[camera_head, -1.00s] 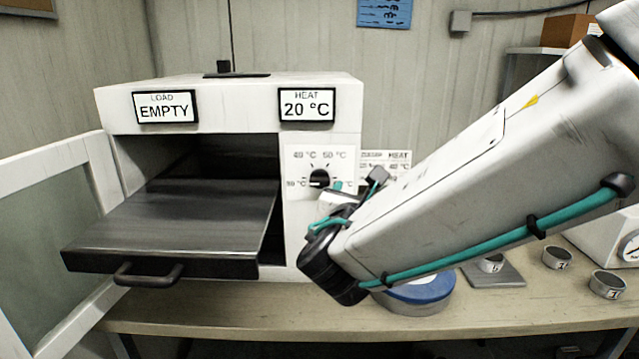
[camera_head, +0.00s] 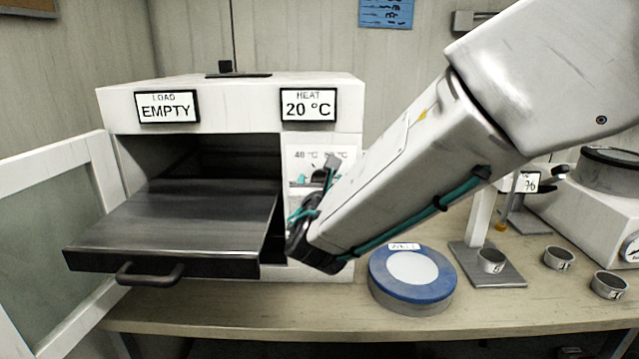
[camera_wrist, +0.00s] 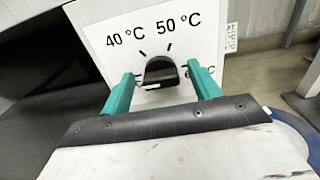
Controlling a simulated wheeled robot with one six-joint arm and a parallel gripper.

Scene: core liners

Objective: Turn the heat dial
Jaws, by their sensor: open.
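The heat dial (camera_wrist: 160,72) is a black knob on a white panel (camera_wrist: 195,20) with temperature marks such as 40 °C and 50 °C. In the wrist view it sits between the two teal fingers of my gripper (camera_wrist: 164,88), which are open, one on each side with gaps. I cannot tell whether the fingertips reach past the knob's face. In the head view my gripper (camera_head: 312,180) is in front of the panel, and my arm hides most of the dial. The heat display (camera_head: 308,105) reads 20 °C.
The oven's load display (camera_head: 167,107) reads EMPTY. Its door (camera_head: 50,200) stands open at the left and a dark tray (camera_head: 180,220) sticks out. A blue-rimmed round container (camera_head: 412,275) and several small metal rings (camera_head: 558,258) stand on the bench at right.

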